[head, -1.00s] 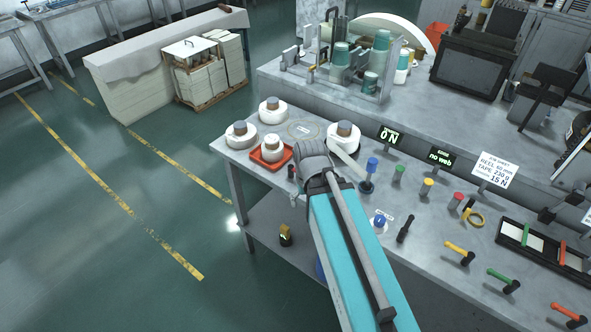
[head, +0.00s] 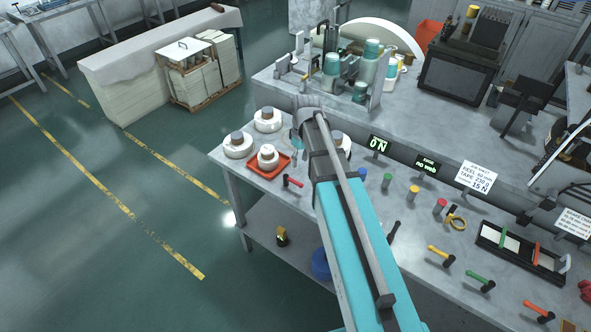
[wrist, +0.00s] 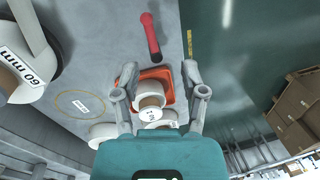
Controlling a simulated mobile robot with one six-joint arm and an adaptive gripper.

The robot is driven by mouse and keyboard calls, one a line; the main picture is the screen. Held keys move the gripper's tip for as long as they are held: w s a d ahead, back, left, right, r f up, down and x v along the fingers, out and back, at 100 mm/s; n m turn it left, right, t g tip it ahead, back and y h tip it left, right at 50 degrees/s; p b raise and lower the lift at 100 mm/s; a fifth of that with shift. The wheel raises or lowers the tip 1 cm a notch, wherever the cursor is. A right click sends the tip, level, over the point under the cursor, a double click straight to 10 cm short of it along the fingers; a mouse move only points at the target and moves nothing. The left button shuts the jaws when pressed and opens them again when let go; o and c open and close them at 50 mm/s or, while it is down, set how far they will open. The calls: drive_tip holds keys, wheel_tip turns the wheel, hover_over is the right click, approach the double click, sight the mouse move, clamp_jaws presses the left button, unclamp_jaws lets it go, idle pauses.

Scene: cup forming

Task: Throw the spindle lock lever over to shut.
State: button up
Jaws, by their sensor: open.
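A lever with a red handle (head: 293,181) and a dark end lies near the front left of the bench. It also shows at the top of the wrist view (wrist: 150,32), ahead of my fingertips. I cannot read a label on it, so I cannot tell for sure that it is the spindle lock lever. My gripper (wrist: 158,76) is open, its fingers apart with nothing held. It hangs above the bench near the reels, apart from the red lever. In the head view my own arm hides most of the gripper and part of the bench.
A red tray (head: 251,162) holding a white reel stands beside the lever, with more white reels (head: 267,119) around it. A reel marked 60 mm (wrist: 33,40) is left in the wrist view.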

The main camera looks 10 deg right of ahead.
drive_tip(key=shift+n, duration=0.8)
drive_tip(key=w+r, duration=0.1)
drive_tip(key=w+d+r+p, duration=0.1)
drive_tip(key=w, duration=0.1)
drive_tip(key=shift+w+r, duration=0.2)
drive_tip(key=shift+r, duration=0.05)
drive_tip(key=shift+f, duration=0.2)
drive_tip(key=f+b, duration=0.4)
drive_tip(key=s+a+f+b, duration=0.1)
drive_tip(key=f+b, duration=0.3)
drive_tip(key=a+f+b, duration=0.1)
drive_tip(key=f+b, duration=0.4)
drive_tip(key=shift+s+f, duration=0.1)
drive_tip(key=shift+s, duration=0.3)
clamp_jaws()
